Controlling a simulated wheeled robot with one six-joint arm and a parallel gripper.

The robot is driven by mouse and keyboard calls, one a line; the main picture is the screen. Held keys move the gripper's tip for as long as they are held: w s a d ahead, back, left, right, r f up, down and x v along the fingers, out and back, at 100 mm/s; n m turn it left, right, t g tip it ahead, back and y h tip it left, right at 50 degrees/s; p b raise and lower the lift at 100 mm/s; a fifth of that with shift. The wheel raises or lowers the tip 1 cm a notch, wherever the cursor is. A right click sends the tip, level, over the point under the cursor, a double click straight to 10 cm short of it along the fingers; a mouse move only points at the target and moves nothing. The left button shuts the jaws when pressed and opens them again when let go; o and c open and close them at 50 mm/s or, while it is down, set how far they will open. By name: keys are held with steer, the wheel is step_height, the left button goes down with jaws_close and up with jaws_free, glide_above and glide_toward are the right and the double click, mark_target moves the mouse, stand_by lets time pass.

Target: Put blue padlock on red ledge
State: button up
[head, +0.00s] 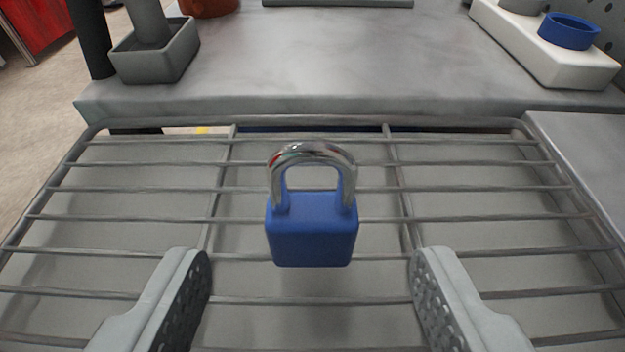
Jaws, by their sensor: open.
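The blue padlock (312,232) stands upright on a metal wire rack (305,299), with its silver shackle pointing up. My gripper (311,262) is open, with one grey finger on the left and one on the right in the lower part of the head view. The padlock is centred between the two fingers and a little beyond their tips, with clear space on both sides. I see no ledge that I can clearly tell is the red one; a red panel (40,25) shows at the upper left edge.
A grey metal table (330,60) lies behind the rack. A grey tray (155,60) stands on its left, a white block (545,50) with a blue ring (569,31) on its right. A reddish-brown round object (208,7) is at the back. The rack around the padlock is clear.

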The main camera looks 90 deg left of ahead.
mark_target(312, 231)
steer(key=shift+x, duration=2.9)
steer(key=c, duration=1.2)
steer(key=shift+o, duration=0.2)
steer(key=shift+r, duration=0.1)
step_height(312, 231, up, 10)
steer(key=shift+f, duration=0.1)
